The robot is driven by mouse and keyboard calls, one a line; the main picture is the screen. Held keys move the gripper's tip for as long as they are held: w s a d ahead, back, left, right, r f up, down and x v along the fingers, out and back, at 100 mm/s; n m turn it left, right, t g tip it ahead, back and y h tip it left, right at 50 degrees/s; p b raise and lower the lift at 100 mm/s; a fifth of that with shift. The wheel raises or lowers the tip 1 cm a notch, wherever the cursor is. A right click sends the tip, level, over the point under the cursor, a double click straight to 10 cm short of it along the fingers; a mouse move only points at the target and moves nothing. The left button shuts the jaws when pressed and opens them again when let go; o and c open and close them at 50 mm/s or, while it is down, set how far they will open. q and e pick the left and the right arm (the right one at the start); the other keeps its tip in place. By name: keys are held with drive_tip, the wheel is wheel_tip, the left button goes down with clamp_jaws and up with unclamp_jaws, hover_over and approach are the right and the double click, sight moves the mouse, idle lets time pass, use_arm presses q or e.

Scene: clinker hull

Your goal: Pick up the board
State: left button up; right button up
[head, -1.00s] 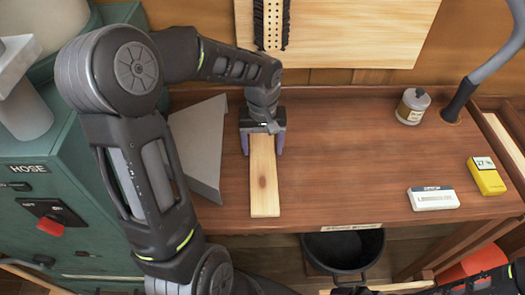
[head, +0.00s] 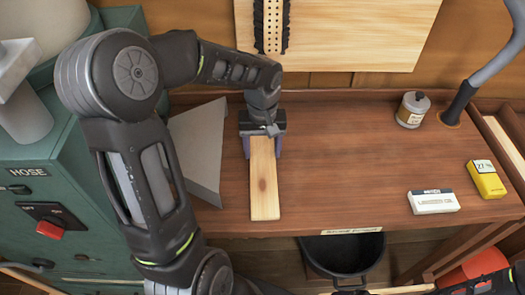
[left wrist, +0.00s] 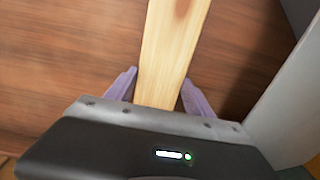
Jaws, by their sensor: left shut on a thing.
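The board (head: 264,186) is a narrow strip of pale wood with a small knot. It lies lengthwise on the brown workbench, its near end close to the front edge. My left gripper (head: 263,150) comes down over its far part, with a purple finger on each side. In the left wrist view the board (left wrist: 170,50) runs between the fingers of the left gripper (left wrist: 158,97), which is shut on it. I cannot tell whether the board is clear of the bench top. The board's far end is hidden under the gripper. My right gripper is not clearly visible.
A grey angled plate (head: 201,150) stands close left of the board, beside the green cabinet (head: 55,165). A small jar (head: 412,109), a white box (head: 433,201) and a yellow box (head: 486,179) are at the right. The bench (head: 340,150) between is clear. A black bucket (head: 342,252) is below.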

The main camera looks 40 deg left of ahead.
sight(263, 154)
use_arm(q)
wheel_tip(263, 154, up, 10)
drive_tip(key=shift+b, duration=0.35)
drive_tip(key=shift+f, duration=0.15)
idle(0.5)
